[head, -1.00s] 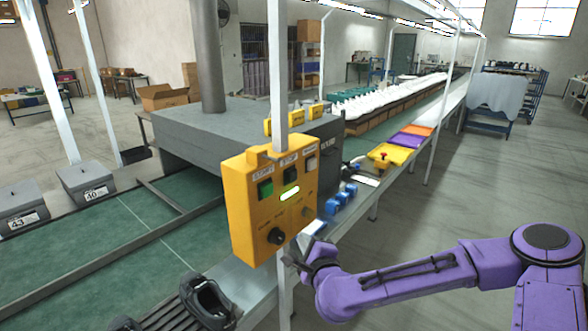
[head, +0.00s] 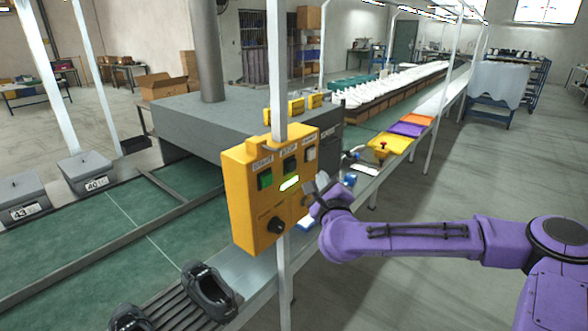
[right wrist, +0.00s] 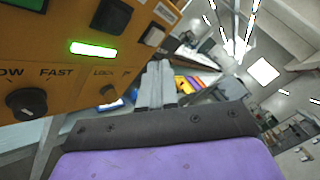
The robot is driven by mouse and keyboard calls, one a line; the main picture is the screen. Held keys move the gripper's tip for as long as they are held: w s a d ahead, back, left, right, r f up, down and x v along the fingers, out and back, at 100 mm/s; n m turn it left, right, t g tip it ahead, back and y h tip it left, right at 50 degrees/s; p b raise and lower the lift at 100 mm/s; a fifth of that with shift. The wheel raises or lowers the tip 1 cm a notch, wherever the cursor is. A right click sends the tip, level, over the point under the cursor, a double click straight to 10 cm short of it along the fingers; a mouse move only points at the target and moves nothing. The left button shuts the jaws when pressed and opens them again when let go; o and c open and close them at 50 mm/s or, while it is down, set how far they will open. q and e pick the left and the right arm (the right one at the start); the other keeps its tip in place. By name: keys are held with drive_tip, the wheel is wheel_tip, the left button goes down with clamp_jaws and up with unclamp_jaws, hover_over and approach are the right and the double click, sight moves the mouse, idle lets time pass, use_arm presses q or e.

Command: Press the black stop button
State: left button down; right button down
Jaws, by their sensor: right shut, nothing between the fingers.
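The yellow control box (head: 240,211) hangs on a white post in the head view. Its black stop button (head: 290,164) sits in the top row between a green button (head: 265,179) and a white one (head: 311,154). The black button (right wrist: 111,17) also shows at the top of the right wrist view, uncovered. My right gripper (head: 318,184) is at the right edge of the box, lower than the stop button and apart from it. Its fingers (right wrist: 155,85) are together and empty in the right wrist view. My left gripper is not in view.
The box also has a lit green strip (head: 289,183) and a black knob (head: 275,225). A black shoe (head: 211,291) lies on the rollers below. Yellow, purple and orange trays (head: 391,144) stand along the line behind. The floor at right is clear.

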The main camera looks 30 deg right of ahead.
sight(291, 166)
drive_tip(key=shift+w+a+b, duration=0.2)
drive_tip(key=shift+w+a, duration=0.2)
drive_tip(key=shift+w, duration=0.5)
drive_tip(key=shift+w+a+b, duration=0.15)
drive_tip(key=shift+w+a, duration=0.2)
drive_tip(key=shift+w, duration=0.6)
drive_tip(key=shift+w+a+b, duration=0.2)
drive_tip(key=shift+w+a, duration=0.2)
drive_tip(key=shift+w, duration=0.5)
drive_tip(key=shift+w+f, duration=0.1)
drive_tip(key=shift+w+a+b, duration=0.15)
drive_tip(key=shift+w+b, duration=0.1)
drive_tip(key=shift+b, duration=0.05)
drive_tip(key=shift+w+a, duration=0.2)
drive_tip(key=shift+w, duration=0.3)
idle(0.4)
drive_tip(key=shift+s, duration=0.1)
drive_tip(key=shift+s+d+b, duration=0.35)
drive_tip(key=shift+s+d, duration=0.05)
drive_tip(key=shift+s, duration=0.4)
